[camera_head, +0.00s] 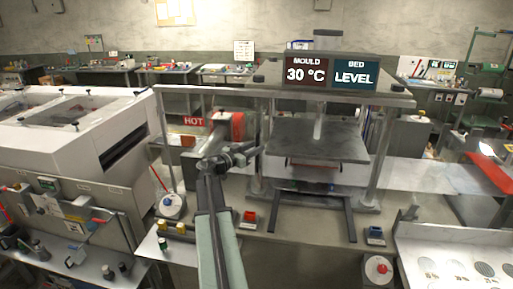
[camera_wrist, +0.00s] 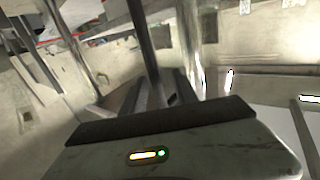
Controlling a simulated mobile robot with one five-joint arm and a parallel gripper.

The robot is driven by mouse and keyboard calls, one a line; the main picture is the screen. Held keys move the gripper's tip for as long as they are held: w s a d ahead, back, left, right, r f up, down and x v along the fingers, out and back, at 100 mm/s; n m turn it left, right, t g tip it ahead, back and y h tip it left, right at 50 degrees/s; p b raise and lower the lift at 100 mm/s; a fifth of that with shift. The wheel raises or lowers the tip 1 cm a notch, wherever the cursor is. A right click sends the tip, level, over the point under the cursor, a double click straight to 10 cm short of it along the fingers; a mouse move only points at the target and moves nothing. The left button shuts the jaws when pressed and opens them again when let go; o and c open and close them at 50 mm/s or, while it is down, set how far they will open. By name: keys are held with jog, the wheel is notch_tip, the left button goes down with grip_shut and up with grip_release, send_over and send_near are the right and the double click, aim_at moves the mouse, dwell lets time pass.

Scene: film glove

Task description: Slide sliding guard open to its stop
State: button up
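My gripper (camera_head: 244,155) is raised in front of the left part of the press, left of its dark bed plate (camera_head: 325,144). It is seen from behind, and its fingers are too small to tell open from shut. A red block-like part (camera_head: 237,127) stands just above and behind it; I cannot tell whether they touch. I cannot clearly pick out the sliding guard; a clear panel may be lost against the background. In the wrist view, my gripper's body fills the bottom, and a dark upright bar (camera_wrist: 142,38) rises ahead of it.
The press frame has a left post (camera_head: 168,150) and a right post (camera_head: 382,150). A white machine (camera_head: 75,135) stands on the left. A red button box (camera_head: 250,220) and a blue one (camera_head: 375,235) sit on the bench in front. A red HOT sign (camera_head: 194,121) hangs behind.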

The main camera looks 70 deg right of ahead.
jog(key=v, duration=0.6)
jog(key=shift+a, duration=0.4)
jog(key=shift+w, duration=0.2)
